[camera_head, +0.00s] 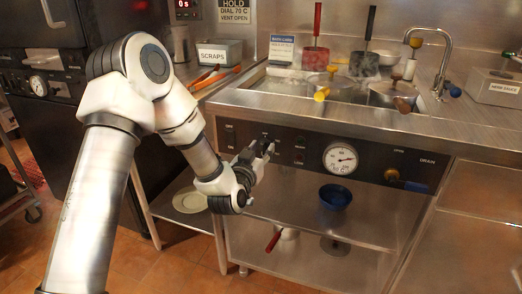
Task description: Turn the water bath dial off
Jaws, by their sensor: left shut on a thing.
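The water bath has a dark control panel (313,167) along its front, below the steel counter. A round white gauge (340,158) with a needle sits in the middle of the panel. My left gripper (265,147) is at the left part of the panel, left of the gauge. Its fingers are shut on a small dial there, which they mostly hide, so its pointer setting cannot be read. My right gripper is not in view.
The sunken bath (300,88) above holds several ladles and pans. A tap (440,62) stands at the right. A drain valve (392,175) is on the panel's right. A blue bowl (335,197) sits on the shelf below. A scraps bin (220,53) stands behind my left arm.

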